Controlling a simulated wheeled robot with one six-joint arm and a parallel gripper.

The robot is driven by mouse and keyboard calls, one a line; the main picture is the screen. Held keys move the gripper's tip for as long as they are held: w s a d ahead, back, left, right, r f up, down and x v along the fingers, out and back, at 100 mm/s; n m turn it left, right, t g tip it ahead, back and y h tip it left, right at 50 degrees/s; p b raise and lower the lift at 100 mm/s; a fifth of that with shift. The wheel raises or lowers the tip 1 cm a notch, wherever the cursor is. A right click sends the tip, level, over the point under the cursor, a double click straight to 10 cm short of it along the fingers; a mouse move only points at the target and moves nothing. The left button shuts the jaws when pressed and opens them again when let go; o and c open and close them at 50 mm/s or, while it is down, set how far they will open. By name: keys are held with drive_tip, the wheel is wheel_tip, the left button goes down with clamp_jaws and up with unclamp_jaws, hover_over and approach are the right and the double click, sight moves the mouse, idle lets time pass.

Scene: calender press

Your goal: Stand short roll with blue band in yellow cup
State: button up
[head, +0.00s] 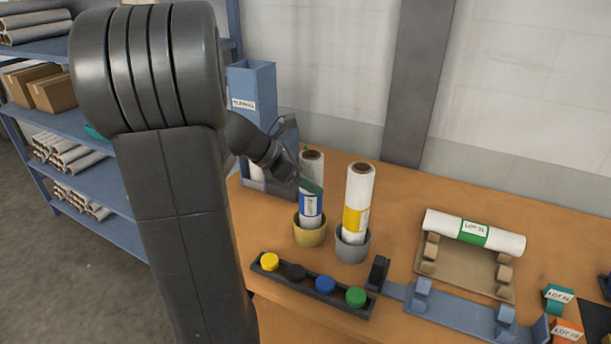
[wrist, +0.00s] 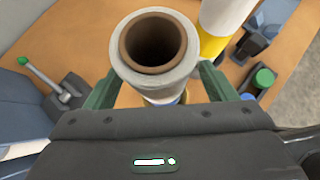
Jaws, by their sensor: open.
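The short roll with a blue band (head: 311,205) stands upright in the yellow cup (head: 309,236) on the table. In the wrist view the open top of the roll (wrist: 153,45) shows close up, with its brown core. My gripper (head: 309,184) is at the upper part of the roll. Its green fingers (wrist: 157,90) are open, one on each side of the roll, and gaps show between fingers and roll. The cup is mostly hidden below the roll in the wrist view.
A taller roll with a yellow band (head: 357,203) stands in a grey cup (head: 352,246) close on the right. A tray of coloured caps (head: 312,286) lies in front. A green-banded roll (head: 474,232) rests on a cradle further right. A blue bin (head: 251,88) stands behind.

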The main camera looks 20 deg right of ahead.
drive_tip(key=shift+a, duration=0.1)
drive_tip(key=v, duration=1.3)
drive_tip(key=shift+a+r, duration=0.15)
drive_tip(key=shift+r, duration=0.2)
drive_tip(key=shift+f, duration=0.1)
drive_tip(key=x, duration=1.4)
drive_tip(key=shift+w+r+p, duration=0.1)
drive_tip(key=shift+r+p, duration=0.45)
drive_tip(key=shift+r, duration=0.25)
drive_tip(key=shift+a+r, duration=0.1)
drive_tip(key=shift+r, duration=0.4)
